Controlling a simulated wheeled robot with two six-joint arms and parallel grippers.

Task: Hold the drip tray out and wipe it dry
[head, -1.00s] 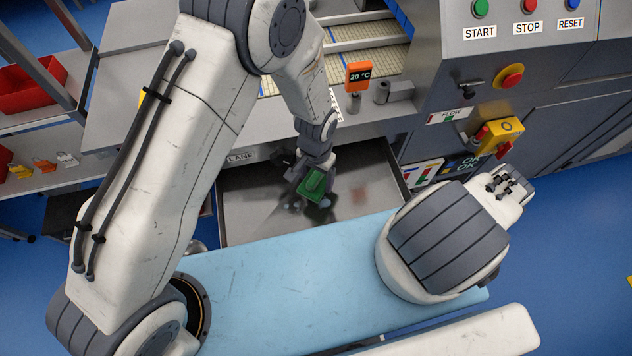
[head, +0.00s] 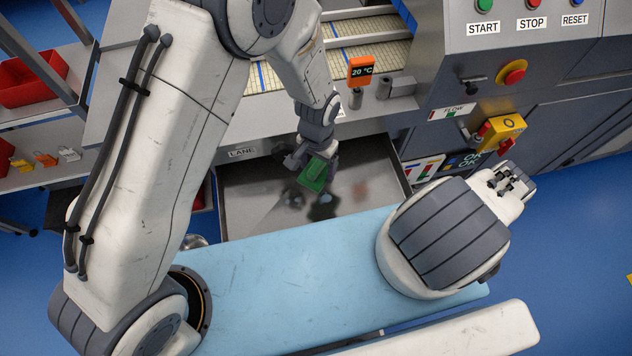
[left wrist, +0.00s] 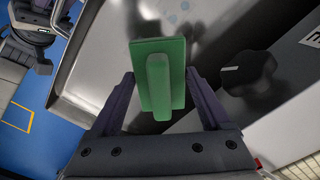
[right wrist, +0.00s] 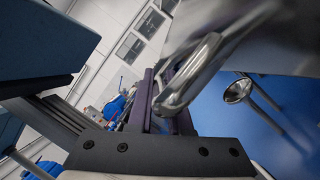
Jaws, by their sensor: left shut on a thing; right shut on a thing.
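The metal drip tray (head: 255,205) is pulled out below the machine's lane, and its shiny floor also shows in the left wrist view (left wrist: 108,45). Small drops (left wrist: 180,8) lie on it near the top of that view. My left gripper (head: 312,163) is shut on the grip of a green wiping pad (head: 314,175), which fills the middle of the left wrist view (left wrist: 158,80). The pad appears over the tray; contact is unclear. In the right wrist view my right gripper (right wrist: 170,100) is shut on a bright metal loop handle (right wrist: 192,72). It is hidden in the head view.
A dark knob (left wrist: 250,72) stands beside the tray in the left wrist view. A control panel (head: 480,60) is at right. A shelf with red bins (head: 30,82) is at left.

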